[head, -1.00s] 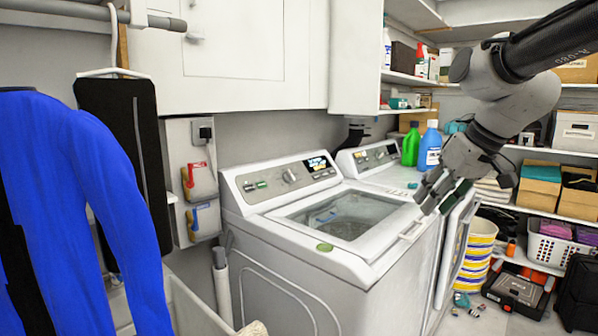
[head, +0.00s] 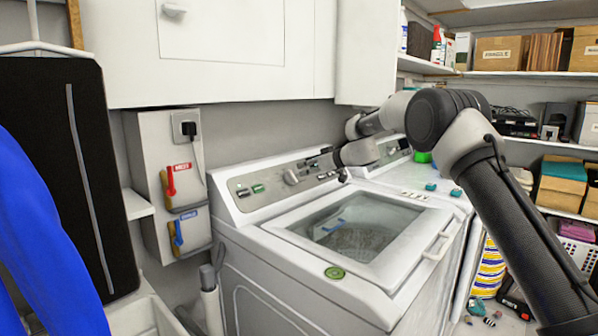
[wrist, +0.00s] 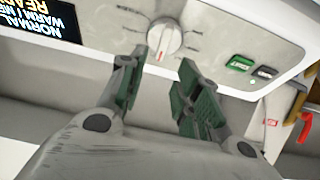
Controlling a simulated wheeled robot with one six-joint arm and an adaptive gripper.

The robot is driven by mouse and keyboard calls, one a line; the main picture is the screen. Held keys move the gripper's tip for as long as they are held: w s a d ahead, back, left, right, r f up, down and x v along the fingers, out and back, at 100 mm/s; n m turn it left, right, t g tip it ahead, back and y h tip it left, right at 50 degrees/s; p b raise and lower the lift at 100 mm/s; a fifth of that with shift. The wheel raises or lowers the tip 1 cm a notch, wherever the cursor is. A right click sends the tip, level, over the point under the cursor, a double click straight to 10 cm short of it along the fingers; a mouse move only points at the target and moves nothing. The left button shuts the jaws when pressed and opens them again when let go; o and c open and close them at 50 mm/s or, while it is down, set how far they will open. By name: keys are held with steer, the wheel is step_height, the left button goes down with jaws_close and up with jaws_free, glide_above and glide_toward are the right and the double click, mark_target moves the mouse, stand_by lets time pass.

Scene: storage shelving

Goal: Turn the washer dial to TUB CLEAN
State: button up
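The washer dial (head: 291,176) is a round light knob on the washer's slanted control panel (head: 262,187). In the wrist view the dial (wrist: 165,40) has a raised grip bar and a small red mark, with labels around it too small to read. My gripper (wrist: 160,70) is open and empty. Its two green-padded fingers point at the dial, one to each side of its line, and appear short of it. In the head view my gripper (head: 318,166) is just right of the dial, over the panel. The display (wrist: 42,18) shows NORMAL, WARM and READY partly cut off.
Green and dark buttons (wrist: 240,64) sit beside the dial. The washer's glass lid (head: 355,225) is closed below the panel. A wall box with red and blue valve handles (head: 170,180) stands left of the washer. White cabinets (head: 220,50) hang above.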

mark_target(295, 179)
steer(key=x, duration=0.7)
jaws_close()
